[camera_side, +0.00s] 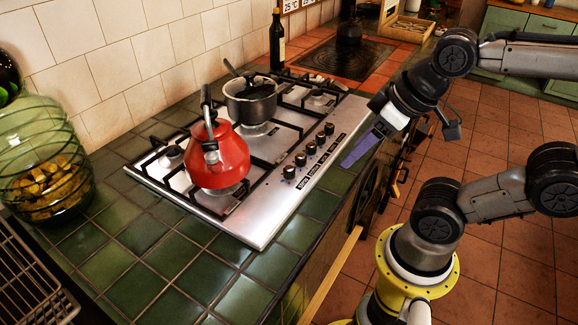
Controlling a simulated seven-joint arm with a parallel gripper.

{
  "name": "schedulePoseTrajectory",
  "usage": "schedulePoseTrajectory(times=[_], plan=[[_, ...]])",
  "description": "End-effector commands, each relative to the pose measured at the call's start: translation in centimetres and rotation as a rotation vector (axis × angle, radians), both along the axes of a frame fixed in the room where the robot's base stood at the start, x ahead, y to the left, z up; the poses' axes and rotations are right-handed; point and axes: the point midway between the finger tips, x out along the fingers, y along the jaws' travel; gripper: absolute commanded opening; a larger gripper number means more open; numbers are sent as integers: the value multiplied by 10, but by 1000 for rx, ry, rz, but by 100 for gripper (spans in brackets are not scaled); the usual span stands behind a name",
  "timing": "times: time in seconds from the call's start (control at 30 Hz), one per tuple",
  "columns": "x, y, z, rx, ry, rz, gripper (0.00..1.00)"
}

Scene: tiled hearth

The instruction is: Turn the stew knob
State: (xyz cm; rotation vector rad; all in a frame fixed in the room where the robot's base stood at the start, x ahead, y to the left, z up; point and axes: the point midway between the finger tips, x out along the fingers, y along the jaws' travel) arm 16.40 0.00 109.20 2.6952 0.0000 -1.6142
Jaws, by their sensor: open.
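A row of several black knobs (311,148) runs along the right edge of the steel hob (262,222). Small dark labels lie beside the knobs, too small to read, so I cannot tell which one is the stew knob. A dark pot (250,104) with a utensil in it stands on a burner towards the back. My gripper (352,158), with purple fingers, hangs to the right of the knobs, pointing down and left. It is open and appears apart from the knobs. The gap between its fingers is hard to see from this side.
A red kettle (219,160) stands on a front burner. A green glass jar (40,165) is at the left on the green tiled counter (169,255), beside a wire rack (25,280). A dark bottle (277,42) stands behind the hob. The counter before the hob is clear.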

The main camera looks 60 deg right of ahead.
Motion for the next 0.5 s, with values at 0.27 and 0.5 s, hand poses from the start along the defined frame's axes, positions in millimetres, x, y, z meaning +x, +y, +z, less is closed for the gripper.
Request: schedulePoseTrajectory(times=[0.27,0.5], plan=[[0,0,0,1,0,-2,72],[1,0,5,90,-5,-166,72]])
